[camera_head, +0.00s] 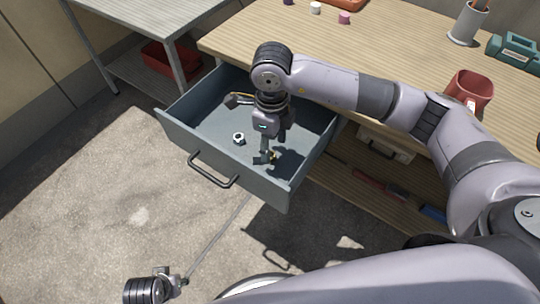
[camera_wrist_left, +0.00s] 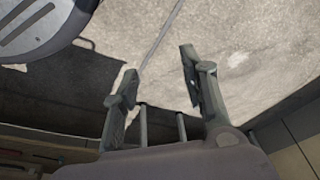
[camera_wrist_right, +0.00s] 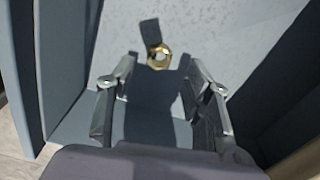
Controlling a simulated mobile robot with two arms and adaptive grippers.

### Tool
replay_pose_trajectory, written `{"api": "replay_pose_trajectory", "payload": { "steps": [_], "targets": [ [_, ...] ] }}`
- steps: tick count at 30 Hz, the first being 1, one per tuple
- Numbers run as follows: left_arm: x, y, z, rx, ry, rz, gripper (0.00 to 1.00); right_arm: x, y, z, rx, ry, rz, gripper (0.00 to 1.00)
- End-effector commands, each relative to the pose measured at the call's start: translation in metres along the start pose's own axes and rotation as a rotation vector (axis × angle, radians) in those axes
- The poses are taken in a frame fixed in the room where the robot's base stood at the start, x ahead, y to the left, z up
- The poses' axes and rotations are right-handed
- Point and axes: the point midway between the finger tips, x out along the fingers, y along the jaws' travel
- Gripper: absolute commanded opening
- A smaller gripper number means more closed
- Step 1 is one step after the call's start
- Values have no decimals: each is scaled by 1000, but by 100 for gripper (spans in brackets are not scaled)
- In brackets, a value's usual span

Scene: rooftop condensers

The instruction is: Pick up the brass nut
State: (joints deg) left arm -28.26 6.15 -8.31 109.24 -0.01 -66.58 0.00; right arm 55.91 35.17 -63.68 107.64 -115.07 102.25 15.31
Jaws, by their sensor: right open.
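The brass nut (camera_wrist_right: 158,66) lies flat on the floor of the open drawer (camera_wrist_right: 215,25). In the right wrist view it is ahead of my right gripper (camera_wrist_right: 163,77), roughly centred between the fingers. The fingers are open and empty, and the nut is just beyond their tips. My left gripper (camera_wrist_left: 157,76) is open and empty over the concrete floor, away from the drawer.
A dark item (camera_head: 236,100) is near the drawer's back. The drawer front (camera_head: 225,178) has a handle. A red mug (camera_head: 470,91) stands on the workbench (camera_head: 400,45). A metal table (camera_head: 150,18) is at left.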

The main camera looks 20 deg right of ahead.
Motion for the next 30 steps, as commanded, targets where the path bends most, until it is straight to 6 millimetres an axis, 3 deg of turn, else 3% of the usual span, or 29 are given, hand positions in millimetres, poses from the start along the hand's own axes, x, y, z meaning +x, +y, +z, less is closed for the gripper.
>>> {"api": "replay_pose_trajectory", "payload": {
  "steps": [6, 15, 30],
  "targets": [
    [-13, -1, -6, -1, 10, -2, 40, 33, 2, 3, 0, 3, 2, 47],
    [-16, -1, -6, -2, 9, -1, 40, 37, 2, 3, 0, 1, 0, 47],
    [-16, -1, -6, -2, 9, -1, 40, 37, 2, 3, 0, 1, 1, 14]
  ]
}}
